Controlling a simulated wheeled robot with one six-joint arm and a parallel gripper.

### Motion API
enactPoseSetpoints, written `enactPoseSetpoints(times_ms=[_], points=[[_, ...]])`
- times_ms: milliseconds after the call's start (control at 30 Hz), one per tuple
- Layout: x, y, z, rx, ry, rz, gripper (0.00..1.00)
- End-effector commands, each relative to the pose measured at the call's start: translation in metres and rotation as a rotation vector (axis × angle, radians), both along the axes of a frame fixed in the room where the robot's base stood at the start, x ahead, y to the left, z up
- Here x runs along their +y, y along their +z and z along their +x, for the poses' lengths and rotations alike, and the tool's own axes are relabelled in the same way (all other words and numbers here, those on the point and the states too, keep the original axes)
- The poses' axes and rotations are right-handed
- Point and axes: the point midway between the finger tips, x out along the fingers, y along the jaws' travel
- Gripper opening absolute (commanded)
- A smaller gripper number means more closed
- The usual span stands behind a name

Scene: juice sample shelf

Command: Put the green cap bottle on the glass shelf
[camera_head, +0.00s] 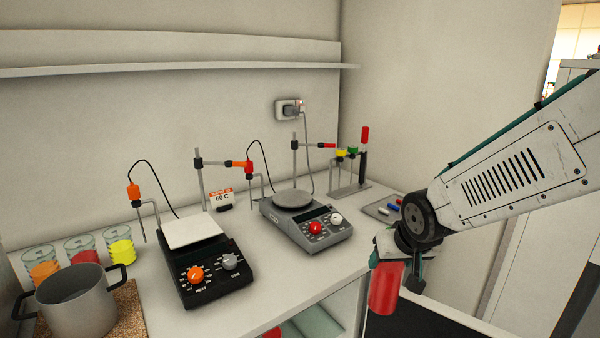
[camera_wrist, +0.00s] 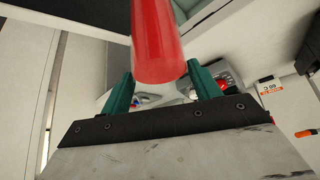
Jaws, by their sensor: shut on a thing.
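My gripper (camera_head: 402,258) is at the right, in front of the counter's right end and beyond its front edge. Its teal fingers (camera_wrist: 162,82) are shut on a red cylinder (camera_head: 386,288), which also fills the upper middle of the wrist view (camera_wrist: 159,38). The cylinder hangs a little tilted, clear of the counter. No green cap shows on it; its top end is hidden by the gripper. A pale greenish, glassy surface (camera_head: 318,322) shows in the opening under the counter, and most of it is hidden by the worktop.
On the counter stand a black hotplate (camera_head: 206,274), a grey stirrer (camera_head: 305,222), a pot (camera_head: 78,302), several glasses (camera_head: 121,252) and a rack with coloured caps (camera_head: 350,188). A small tray with markers (camera_head: 385,209) lies at the right end. A white wall shelf (camera_head: 180,68) is bare.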

Motion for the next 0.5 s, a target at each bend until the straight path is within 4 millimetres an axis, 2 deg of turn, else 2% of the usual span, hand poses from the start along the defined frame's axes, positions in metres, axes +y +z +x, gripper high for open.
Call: enactPoseSetpoints(times_ms=[300, 500], points=[[-0.027, -0.100, 0.041, 0.008, -0.019, 0.006, 0.00], [-0.048, -0.165, 0.054, 0.003, -0.035, 0.003, 0.00]])
